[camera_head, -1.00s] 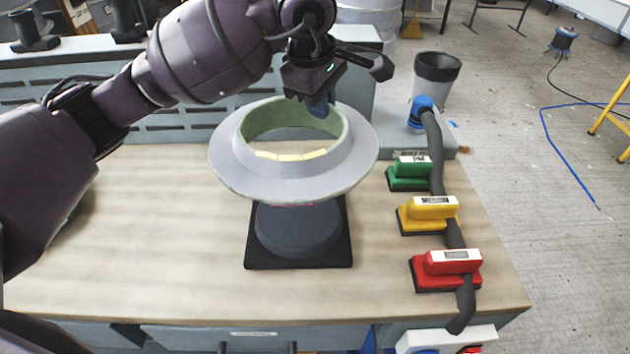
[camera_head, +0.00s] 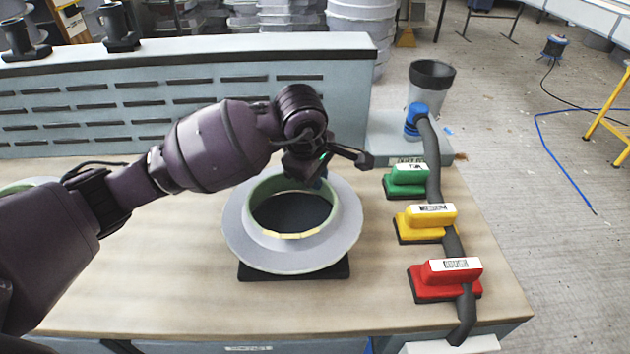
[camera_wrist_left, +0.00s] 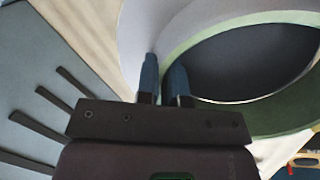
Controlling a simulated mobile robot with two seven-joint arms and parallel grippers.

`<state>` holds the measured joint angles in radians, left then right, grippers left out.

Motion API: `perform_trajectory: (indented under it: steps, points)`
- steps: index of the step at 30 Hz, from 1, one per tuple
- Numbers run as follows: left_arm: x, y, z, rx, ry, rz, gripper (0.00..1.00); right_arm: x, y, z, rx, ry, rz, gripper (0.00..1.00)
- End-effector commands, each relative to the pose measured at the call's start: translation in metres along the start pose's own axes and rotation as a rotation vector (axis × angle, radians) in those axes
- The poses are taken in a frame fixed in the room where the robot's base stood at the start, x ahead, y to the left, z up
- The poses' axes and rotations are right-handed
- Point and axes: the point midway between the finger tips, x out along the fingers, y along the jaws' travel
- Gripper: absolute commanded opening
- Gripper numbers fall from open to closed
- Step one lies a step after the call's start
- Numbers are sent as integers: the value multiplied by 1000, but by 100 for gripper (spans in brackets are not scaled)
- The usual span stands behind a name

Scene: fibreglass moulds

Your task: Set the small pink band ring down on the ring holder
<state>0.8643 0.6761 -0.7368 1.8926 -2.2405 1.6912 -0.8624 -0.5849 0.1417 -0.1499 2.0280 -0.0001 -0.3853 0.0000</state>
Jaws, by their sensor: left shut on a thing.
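The ring (camera_head: 245,235) is a wide grey flange with a raised collar, green inside, with yellowish patches on its near rim. No pink band shows on it now. It sits low around the dark ring holder, whose black square base (camera_head: 295,272) shows below the near edge. I cannot tell whether the flange rests on the holder. My left gripper (camera_head: 312,180) is shut on the far wall of the collar. In the left wrist view, the blue fingertips (camera_wrist_left: 164,80) straddle the collar wall of the ring (camera_wrist_left: 210,40), and the holder's dark top (camera_wrist_left: 250,65) shows inside it. My right gripper is out of view.
Green (camera_head: 408,180), yellow (camera_head: 426,222) and red (camera_head: 446,278) sanding blocks and a grey hose (camera_head: 433,150) lie right of the holder. A slotted grey panel (camera_head: 180,90) stands behind. Another green-rimmed piece (camera_head: 25,185) shows at the left edge. The tabletop front is clear.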

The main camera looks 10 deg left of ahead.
Motion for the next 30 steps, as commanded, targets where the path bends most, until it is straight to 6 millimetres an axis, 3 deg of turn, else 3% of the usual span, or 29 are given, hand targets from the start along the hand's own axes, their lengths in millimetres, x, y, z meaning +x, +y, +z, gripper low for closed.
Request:
perform_trajectory:
  steps: [3,15,16,21,30]
  points:
    - [13,-4,0,-1,0,-1,0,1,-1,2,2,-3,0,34]
    - [17,-4,0,0,1,1,0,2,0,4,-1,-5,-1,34]
    - [17,-4,0,0,1,0,11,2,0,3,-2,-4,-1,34]
    - [16,-4,0,0,1,0,34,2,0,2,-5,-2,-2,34]
    - [14,-4,0,0,1,1,34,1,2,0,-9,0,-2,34]
